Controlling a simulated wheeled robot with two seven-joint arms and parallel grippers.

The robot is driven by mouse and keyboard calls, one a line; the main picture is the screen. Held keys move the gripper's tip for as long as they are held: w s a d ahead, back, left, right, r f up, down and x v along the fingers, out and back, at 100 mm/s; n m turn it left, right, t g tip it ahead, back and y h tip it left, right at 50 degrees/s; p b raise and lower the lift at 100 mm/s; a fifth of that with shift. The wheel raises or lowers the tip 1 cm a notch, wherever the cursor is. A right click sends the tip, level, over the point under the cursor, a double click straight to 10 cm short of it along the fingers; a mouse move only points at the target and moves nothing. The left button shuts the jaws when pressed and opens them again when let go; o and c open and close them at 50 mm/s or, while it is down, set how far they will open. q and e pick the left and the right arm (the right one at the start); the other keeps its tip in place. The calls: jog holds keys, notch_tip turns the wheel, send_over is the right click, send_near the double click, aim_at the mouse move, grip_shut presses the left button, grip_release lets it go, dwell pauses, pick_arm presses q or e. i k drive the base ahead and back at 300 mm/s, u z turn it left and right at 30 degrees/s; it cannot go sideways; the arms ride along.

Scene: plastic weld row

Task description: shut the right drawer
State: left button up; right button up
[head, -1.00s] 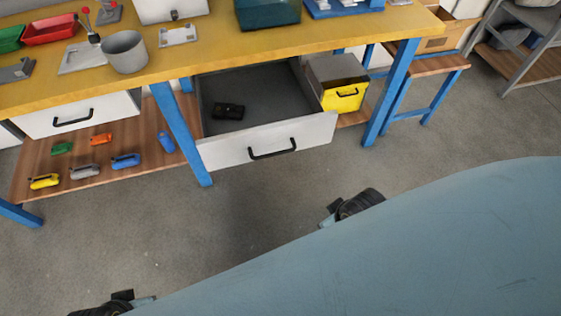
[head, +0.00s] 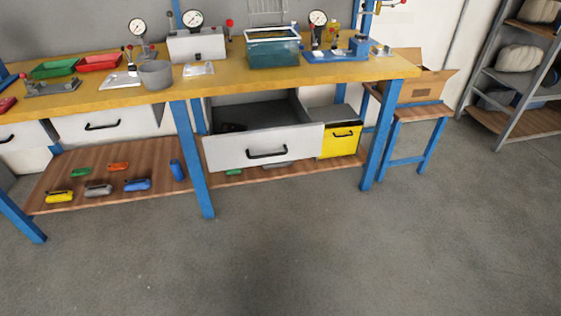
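The right drawer (head: 263,148) is white with a black bar handle (head: 267,152). It hangs under the yellow bench top and stands pulled well out, with its dark grey inside showing. A small black object (head: 232,128) lies in it towards the left, partly hidden by the drawer front. Neither of my grippers shows in the head view.
The workbench (head: 120,97) has blue legs (head: 192,160) on both sides of the drawer. A yellow-fronted box (head: 341,140) stands just right of the drawer. A wooden lower shelf (head: 110,170) holds several coloured tools. The grey floor (head: 300,250) in front is clear.

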aim_at(279, 129)
jog(key=u, duration=0.7)
jog(key=i, duration=0.4)
